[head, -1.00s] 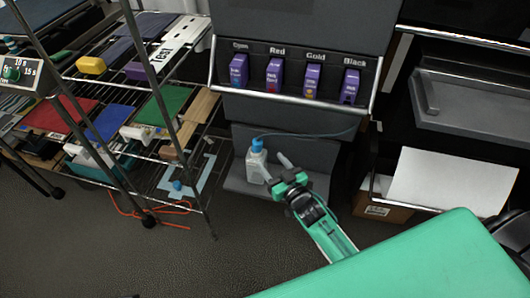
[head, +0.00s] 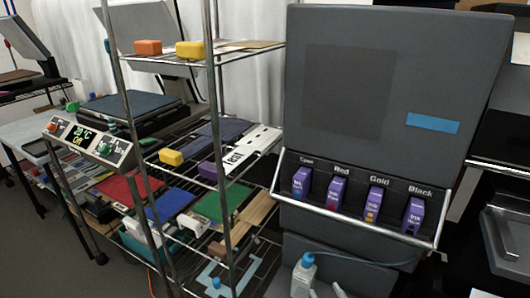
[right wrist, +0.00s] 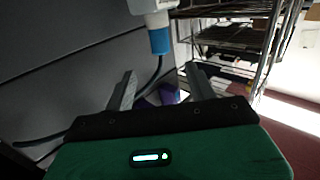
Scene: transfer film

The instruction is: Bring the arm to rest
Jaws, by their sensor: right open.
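My right gripper shows in the right wrist view (right wrist: 160,84), its two grey fingers spread apart with nothing held between them. In the head view only the pale fingertips of my right gripper (head: 326,291) show at the bottom edge, just right of a white bottle with a blue cap (head: 303,275). The bottle stands low in front of the dark machine (head: 390,60). In the right wrist view the bottle (right wrist: 150,6) appears upside down beyond the fingers, apart from them. The rest of my right arm is out of the head view. My left gripper is not seen.
Purple Cyan, Red, Gold and Black cartridges sit in a rack with a metal rail (head: 355,218) on the machine. A wire shelf (head: 215,165) with coloured blocks and sheets stands left of it. A blue tube (head: 360,262) runs from the bottle.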

